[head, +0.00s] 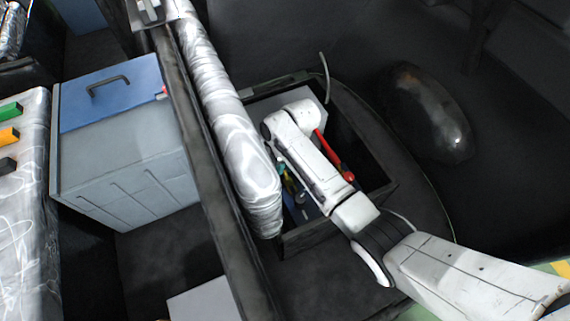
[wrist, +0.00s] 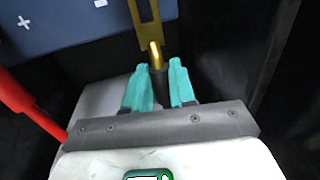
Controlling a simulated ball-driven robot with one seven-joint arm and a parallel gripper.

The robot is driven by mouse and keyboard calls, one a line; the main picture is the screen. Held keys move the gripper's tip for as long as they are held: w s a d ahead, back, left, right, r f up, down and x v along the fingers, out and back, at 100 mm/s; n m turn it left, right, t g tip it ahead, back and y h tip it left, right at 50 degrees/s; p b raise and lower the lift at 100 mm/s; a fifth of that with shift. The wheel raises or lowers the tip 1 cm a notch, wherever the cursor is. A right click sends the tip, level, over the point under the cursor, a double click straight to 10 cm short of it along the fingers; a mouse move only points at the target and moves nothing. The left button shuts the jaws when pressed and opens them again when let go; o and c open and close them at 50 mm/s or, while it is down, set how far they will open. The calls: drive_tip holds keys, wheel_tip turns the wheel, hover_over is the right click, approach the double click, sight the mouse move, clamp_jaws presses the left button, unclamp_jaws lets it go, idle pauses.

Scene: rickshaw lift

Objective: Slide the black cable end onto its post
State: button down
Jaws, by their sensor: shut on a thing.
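In the wrist view, my gripper (wrist: 158,72) has its two teal fingers shut on the black cable end (wrist: 160,85). A brass lug (wrist: 148,12) sticks out beyond the fingertips, with a round barrel and a flat slotted plate that runs off the top edge. A dark blue battery (wrist: 60,30) with a white plus mark lies at the upper left, beside and beyond the lug. I cannot make out the black cable's post in either view. In the head view, my arm reaches into a dark open box (head: 368,190) and hides the gripper and cable end.
A red cable (wrist: 30,105) runs close to the gripper's left side in the wrist view. In the head view, a silver-wrapped roll (head: 230,125) borders the box on the left. A blue-lidded grey case (head: 125,150) stands farther left.

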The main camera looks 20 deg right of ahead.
drive_tip(key=shift+s, duration=0.1)
drive_tip(key=shift+s+r+p, duration=0.15)
drive_tip(key=shift+s+p, duration=0.15)
drive_tip(key=shift+p, duration=0.3)
drive_tip(key=s+p, duration=0.4)
drive_tip(key=shift+s, duration=0.1)
drive_tip(key=shift+s+f, duration=0.2)
drive_tip(key=shift+f, duration=0.05)
drive_tip(key=c, duration=0.9)
unclamp_jaws()
drive_tip(key=shift+c, duration=0.2)
drive_tip(key=shift+r, duration=0.1)
